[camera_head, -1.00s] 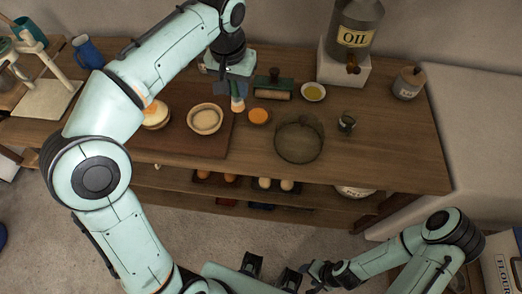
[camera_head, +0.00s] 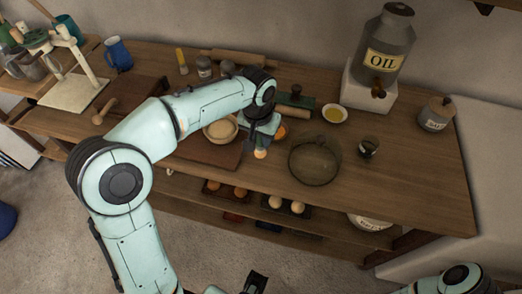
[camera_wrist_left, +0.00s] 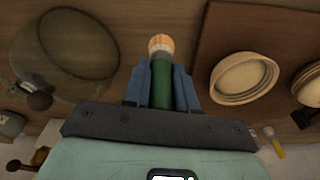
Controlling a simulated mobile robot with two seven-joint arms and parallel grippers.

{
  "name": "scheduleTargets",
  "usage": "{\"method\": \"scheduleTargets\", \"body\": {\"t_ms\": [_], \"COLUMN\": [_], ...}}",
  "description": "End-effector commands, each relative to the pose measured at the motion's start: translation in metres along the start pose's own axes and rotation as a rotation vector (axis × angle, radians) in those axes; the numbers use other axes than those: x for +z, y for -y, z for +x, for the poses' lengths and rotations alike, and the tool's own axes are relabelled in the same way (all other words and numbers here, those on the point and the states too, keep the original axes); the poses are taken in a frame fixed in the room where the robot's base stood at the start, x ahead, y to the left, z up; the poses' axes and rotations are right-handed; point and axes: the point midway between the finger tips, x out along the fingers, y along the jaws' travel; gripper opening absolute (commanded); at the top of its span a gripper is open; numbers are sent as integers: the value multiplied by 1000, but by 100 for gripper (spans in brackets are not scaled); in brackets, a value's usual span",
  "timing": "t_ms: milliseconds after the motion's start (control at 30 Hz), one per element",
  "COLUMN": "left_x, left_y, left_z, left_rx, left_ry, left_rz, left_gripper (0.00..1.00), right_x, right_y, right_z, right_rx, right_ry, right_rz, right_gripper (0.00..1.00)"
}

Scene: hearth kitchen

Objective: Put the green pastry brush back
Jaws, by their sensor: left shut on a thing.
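My left gripper (camera_head: 262,136) is shut on the green pastry brush (camera_head: 260,153). In the left wrist view its green handle (camera_wrist_left: 162,88) sits between the two blue fingers, with the pale orange-tan tip pointing away from the wrist. In the head view only the tip shows clearly; the gripper hides most of the handle. Whether the tip touches the worktop I cannot tell.
A dark board (camera_head: 200,155) lies under the wooden bowl. A metal cup (camera_head: 368,147), an oil can (camera_head: 388,45) and a lidded jar (camera_head: 436,114) stand right. Bare worktop lies front right.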

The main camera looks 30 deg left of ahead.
Motion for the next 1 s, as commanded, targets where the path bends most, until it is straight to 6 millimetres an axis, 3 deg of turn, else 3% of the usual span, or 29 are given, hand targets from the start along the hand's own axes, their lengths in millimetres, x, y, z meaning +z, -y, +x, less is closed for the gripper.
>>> {"method": "scheduleTargets", "body": {"t_ms": [400, 867, 900, 933, 1000], "left_x": [6, 7, 7, 7, 6], "left_y": [0, -1, -1, 0, 0], "left_z": [49, 56, 55, 55, 55], "left_rx": [0, 1, 1, 1, 1], "left_ry": [1, -1, -1, -1, -1], "left_rz": [0, 0, 0, 0, 0], "left_gripper": [0, 0, 40, 49, 52], "right_x": [0, 1, 1, 1, 1], "right_y": [-3, -4, -4, -4, -4], "right_z": [7, 11, 10, 10, 10], "right_rx": [1, 1, 1, 1, 1], "right_ry": [2, 3, 3, 3, 3], "right_rz": [1, 1, 1, 1, 1], "right_gripper": [56, 56, 56, 56, 56]}}
